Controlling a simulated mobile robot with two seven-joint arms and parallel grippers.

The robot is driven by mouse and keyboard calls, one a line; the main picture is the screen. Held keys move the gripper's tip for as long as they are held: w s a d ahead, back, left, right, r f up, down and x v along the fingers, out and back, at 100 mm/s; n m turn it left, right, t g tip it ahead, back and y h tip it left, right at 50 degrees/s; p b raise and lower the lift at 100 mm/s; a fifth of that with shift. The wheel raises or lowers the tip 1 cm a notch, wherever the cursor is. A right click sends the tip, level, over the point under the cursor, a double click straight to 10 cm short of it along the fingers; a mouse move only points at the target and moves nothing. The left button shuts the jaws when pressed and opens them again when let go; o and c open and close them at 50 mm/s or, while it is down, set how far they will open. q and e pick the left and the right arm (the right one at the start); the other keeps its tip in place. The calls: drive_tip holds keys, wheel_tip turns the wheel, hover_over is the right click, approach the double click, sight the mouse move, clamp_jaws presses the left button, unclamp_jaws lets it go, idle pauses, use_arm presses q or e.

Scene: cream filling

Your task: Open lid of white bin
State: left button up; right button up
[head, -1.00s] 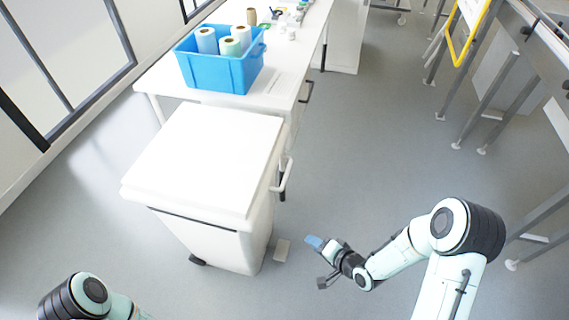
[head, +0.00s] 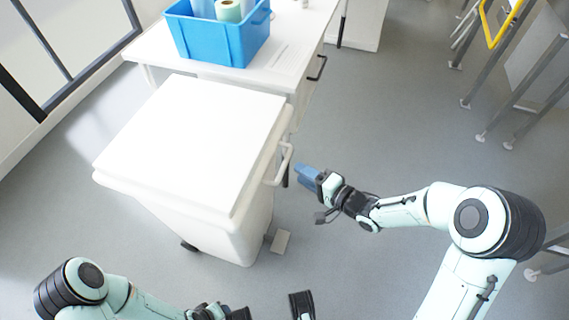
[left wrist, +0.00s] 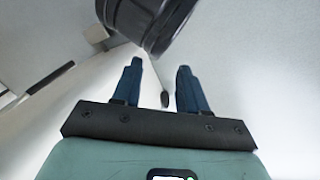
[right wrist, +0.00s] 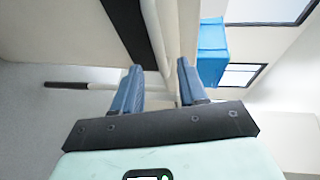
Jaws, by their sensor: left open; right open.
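The white bin (head: 228,220) stands left of centre in the head view, with its flat white lid (head: 195,130) shut. A white bar handle (head: 284,163) sticks out from the bin's right side. My right gripper (head: 299,170) is open and empty just right of this handle; whether they touch is unclear. In the right wrist view a pale bar, seemingly the handle (right wrist: 155,35), runs toward the gap between the open fingers (right wrist: 159,72). My left gripper is at the bottom edge of the head view, mostly cut off. In the left wrist view its fingers (left wrist: 159,75) are apart and empty.
A white table (head: 290,62) stands behind the bin and carries a blue crate (head: 215,40) with rolls in it. Grey metal frames (head: 500,95) stand at the far right.

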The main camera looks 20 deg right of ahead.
sight(285, 162)
drive_tip(key=b+x, duration=0.1)
drive_tip(key=x, duration=0.6)
drive_tip(key=shift+w+a+b, duration=0.15)
drive_tip(key=shift+w+b, duration=0.15)
drive_tip(key=shift+b, duration=0.1)
use_arm(q)
drive_tip(key=shift+t, duration=0.6)
drive_tip(key=w, duration=0.1)
drive_tip(key=w+a+f, duration=0.1)
drive_tip(key=w+f, duration=0.1)
drive_tip(key=shift+w+a+f, duration=0.15)
drive_tip(key=shift+w+a, duration=0.1)
drive_tip(key=shift+a, duration=0.1)
use_arm(e)
clamp_jaws()
use_arm(q)
drive_tip(key=shift+s, duration=0.1)
